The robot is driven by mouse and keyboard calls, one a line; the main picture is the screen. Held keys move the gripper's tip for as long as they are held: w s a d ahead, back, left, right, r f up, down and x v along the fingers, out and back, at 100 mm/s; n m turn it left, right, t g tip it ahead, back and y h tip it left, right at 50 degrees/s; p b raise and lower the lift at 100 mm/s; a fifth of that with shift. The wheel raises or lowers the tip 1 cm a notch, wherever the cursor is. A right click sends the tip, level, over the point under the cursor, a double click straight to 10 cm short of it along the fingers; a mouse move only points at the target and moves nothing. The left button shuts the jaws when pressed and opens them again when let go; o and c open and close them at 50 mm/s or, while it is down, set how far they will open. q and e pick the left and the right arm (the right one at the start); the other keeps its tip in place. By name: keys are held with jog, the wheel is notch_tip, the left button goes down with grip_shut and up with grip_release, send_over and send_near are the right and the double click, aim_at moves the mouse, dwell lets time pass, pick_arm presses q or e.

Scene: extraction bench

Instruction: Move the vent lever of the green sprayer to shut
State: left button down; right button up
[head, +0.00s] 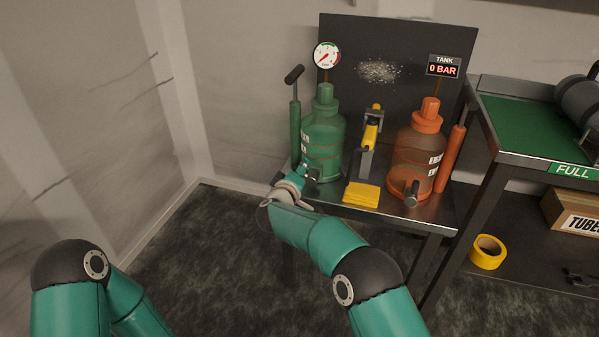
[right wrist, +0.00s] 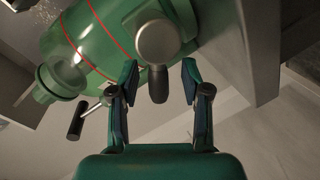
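The green sprayer (head: 322,135) stands upright at the left of the metal bench. In the right wrist view its translucent green body (right wrist: 85,35) fills the upper left. The vent lever (right wrist: 158,85) there has a round grey hub and a short dark grip. My right gripper (head: 304,175) is at the sprayer's base in the head view, largely covering the lever. In the right wrist view my right gripper (right wrist: 159,75) is open, one finger on each side of the dark grip, with visible gaps. My left gripper is out of view; only my left arm shows.
An orange sprayer (head: 417,150) stands at the right of the bench (head: 425,214). A round gauge (head: 326,56) and a "TANK 0 BAR" display (head: 443,67) are above. Another dark-handled rod (right wrist: 77,120) is left of my gripper.

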grip_shut()
jog(key=shift+s+d+r+m+p, duration=0.15)
jog(key=shift+r+m+p, duration=0.1)
jog(key=shift+m+p, duration=0.35)
jog(key=shift+d+r+m+t+y, duration=0.15)
jog(key=shift+d+m+t+y, duration=0.15)
jog(key=shift+m+y, duration=0.5)
jog(key=m, duration=0.1)
jog(key=m+b, duration=0.1)
jog(key=shift+s+d+r+m, duration=0.15)
jog(key=shift+s+d+m, duration=0.05)
jog(key=shift+d+m, duration=0.15)
jog(key=m+b, duration=0.1)
jog(key=d+m+t+b, duration=0.1)
jog(key=m, duration=0.1)
jog(key=m+b, duration=0.1)
jog(key=b, duration=0.1)
jog(key=shift+s+d+r+m+t+y, duration=0.2)
jog(key=shift+s+d+m+t+y, duration=0.1)
jog(key=shift+y, duration=0.1)
